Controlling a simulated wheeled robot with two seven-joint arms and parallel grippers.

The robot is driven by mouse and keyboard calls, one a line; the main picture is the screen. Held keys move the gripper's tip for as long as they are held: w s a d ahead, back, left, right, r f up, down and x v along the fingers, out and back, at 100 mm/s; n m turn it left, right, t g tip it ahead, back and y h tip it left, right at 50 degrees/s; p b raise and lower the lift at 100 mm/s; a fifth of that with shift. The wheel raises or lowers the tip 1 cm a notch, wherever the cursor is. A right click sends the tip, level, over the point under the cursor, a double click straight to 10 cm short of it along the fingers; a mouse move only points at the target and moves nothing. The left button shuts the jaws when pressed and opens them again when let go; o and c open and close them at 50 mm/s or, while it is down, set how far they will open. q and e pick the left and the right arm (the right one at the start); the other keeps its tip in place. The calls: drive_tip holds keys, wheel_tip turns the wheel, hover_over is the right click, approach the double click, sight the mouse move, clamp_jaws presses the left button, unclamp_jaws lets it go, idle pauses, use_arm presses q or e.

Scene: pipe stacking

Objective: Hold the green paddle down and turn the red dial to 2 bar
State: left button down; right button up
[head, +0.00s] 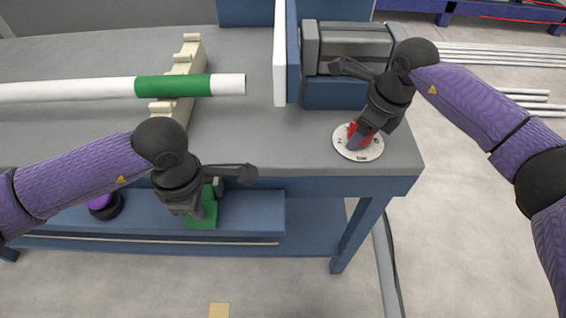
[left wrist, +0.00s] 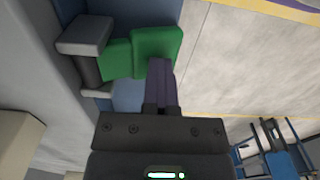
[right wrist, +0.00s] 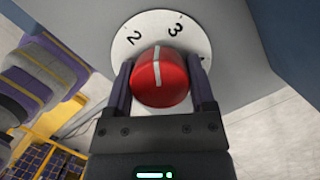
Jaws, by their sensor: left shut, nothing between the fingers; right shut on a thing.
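The green paddle (head: 203,221) is at the front of the bench, below the top; the left wrist view shows its flat green plate (left wrist: 155,48). My left gripper (head: 197,211) is shut and empty, with its fingertips at the paddle's edge. I cannot tell whether they press on it. The red dial (right wrist: 160,82) sits on a white numbered disc (right wrist: 198,42) at the bench's right front corner (head: 400,158). My right gripper (right wrist: 160,82) is shut on the dial, one finger on each side. The dial's white stripe points between 2 and 3.
A white pipe with a green band (head: 172,86) lies across a cream notched rack (head: 180,70). A grey and blue fixture (head: 345,50) stands behind the dial. A purple-topped object (head: 104,205) sits on the lower shelf. Loose pipes (head: 490,50) lie at the right.

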use_arm(q)
drive_tip(key=shift+r, duration=1.95)
use_arm(e)
drive_tip(key=o, duration=0.7)
use_arm(q)
drive_tip(key=shift+w, duration=0.1)
use_arm(e)
drive_tip(key=o, duration=0.3)
drive_tip(key=shift+w+f, duration=0.1)
drive_tip(key=shift+o, duration=0.2)
drive_tip(key=shift+r, duration=2.1)
